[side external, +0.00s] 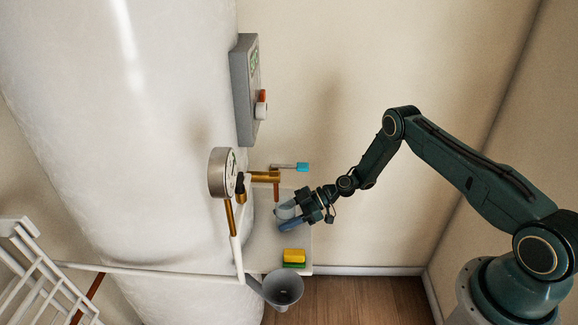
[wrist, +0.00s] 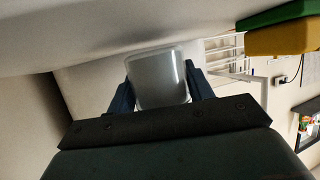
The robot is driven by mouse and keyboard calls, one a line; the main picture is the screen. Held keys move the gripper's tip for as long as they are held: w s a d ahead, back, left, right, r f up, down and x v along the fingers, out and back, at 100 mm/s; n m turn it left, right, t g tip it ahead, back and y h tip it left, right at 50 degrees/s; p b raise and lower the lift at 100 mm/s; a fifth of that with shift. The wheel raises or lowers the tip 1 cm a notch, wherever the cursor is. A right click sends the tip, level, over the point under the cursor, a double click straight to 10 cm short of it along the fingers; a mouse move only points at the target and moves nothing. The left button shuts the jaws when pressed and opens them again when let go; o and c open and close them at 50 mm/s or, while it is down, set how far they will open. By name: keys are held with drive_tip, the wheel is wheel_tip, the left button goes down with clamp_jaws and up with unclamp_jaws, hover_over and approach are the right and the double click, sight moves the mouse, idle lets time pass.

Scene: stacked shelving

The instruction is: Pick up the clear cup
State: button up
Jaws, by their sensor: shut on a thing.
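The clear cup (wrist: 158,80) is a translucent, greyish cup between my two blue fingers in the wrist view. In the side view the cup (side external: 284,212) shows at the end of my arm, partly covered by the fingers. My gripper (side external: 287,218) is shut on the cup, one finger on each side of it. It also shows in the wrist view (wrist: 160,88). The cup is at the small grey shelf (side external: 262,242) beside the white tank. I cannot tell whether its base touches the shelf.
A yellow and green sponge (side external: 294,256) lies on the shelf's front part and shows in the wrist view (wrist: 285,30). A grey funnel (side external: 283,288) is below it. A round gauge (side external: 222,172), brass pipe and blue-handled valve (side external: 302,167) stand close behind and left. Right of the shelf is open.

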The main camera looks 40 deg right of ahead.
drive_tip(key=s+d, duration=0.3)
drive_tip(key=d, duration=0.3)
drive_tip(key=s+d, duration=0.4)
drive_tip(key=d, duration=0.3)
drive_tip(key=shift+d, duration=0.3)
idle(0.3)
drive_tip(key=shift+d, duration=0.1)
drive_tip(key=shift+r, duration=0.15)
idle(0.9)
wheel_tip(320, 180, up, 9)
drive_tip(key=s+a, duration=0.3)
drive_tip(key=a, duration=0.6)
drive_tip(key=s+a, duration=0.3)
drive_tip(key=a, duration=0.6)
drive_tip(key=shift+d+f, duration=0.15)
drive_tip(key=shift+f, duration=1.15)
drive_tip(key=shift+d+f, duration=0.15)
drive_tip(key=shift+f, duration=1.15)
drive_tip(key=shift+a+r, duration=0.1)
drive_tip(key=shift+r, duration=0.05)
